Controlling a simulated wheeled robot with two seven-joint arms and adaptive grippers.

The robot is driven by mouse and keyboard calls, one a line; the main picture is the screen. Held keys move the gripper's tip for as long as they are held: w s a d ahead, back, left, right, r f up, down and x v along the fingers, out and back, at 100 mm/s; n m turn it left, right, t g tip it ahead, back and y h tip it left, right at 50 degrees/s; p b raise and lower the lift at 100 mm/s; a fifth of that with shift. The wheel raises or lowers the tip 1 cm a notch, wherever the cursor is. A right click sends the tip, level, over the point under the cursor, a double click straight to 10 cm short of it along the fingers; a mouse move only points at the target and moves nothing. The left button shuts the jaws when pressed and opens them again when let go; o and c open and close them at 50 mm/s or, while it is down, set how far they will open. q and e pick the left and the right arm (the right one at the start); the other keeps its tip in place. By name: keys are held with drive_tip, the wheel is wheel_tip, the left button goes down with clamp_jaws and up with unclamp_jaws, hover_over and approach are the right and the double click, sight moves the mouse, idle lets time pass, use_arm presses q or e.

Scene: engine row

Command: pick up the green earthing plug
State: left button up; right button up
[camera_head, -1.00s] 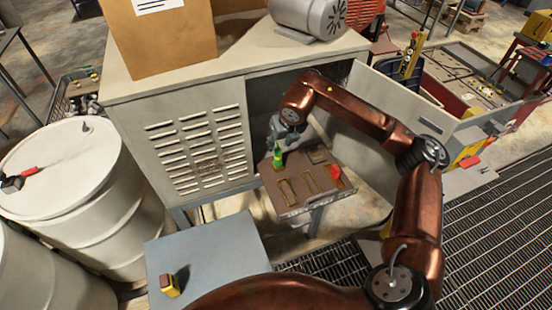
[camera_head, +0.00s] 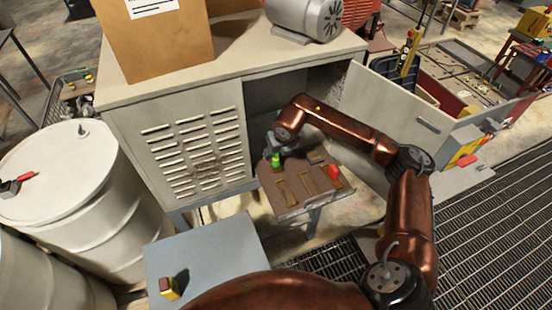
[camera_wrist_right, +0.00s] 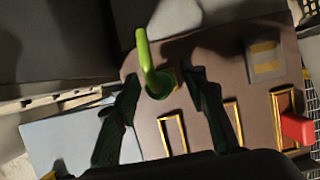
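The green earthing plug (camera_head: 276,160) stands upright at the left rear of a brown board (camera_head: 297,203) in front of the open cabinet. In the right wrist view the plug (camera_wrist_right: 147,60) shows as a bright green bent shape. My right gripper (camera_head: 278,152) is at the plug, partly covering it in the head view. In the wrist view its two dark fingers (camera_wrist_right: 160,78) are spread, one on each side of the plug, with gaps showing. My left gripper is not in view.
The board has yellow-outlined slots (camera_wrist_right: 173,135), a red piece (camera_head: 333,172) at its right and a grey square (camera_wrist_right: 264,60). The cabinet (camera_head: 190,110) stands behind, its open door (camera_head: 395,105) to the right. A blue-grey table (camera_head: 205,245) holds a yellow-black item (camera_head: 169,288).

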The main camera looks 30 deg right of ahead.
drive_tip(key=shift+c, duration=0.5)
clamp_jaws()
drive_tip(key=shift+r, duration=0.15)
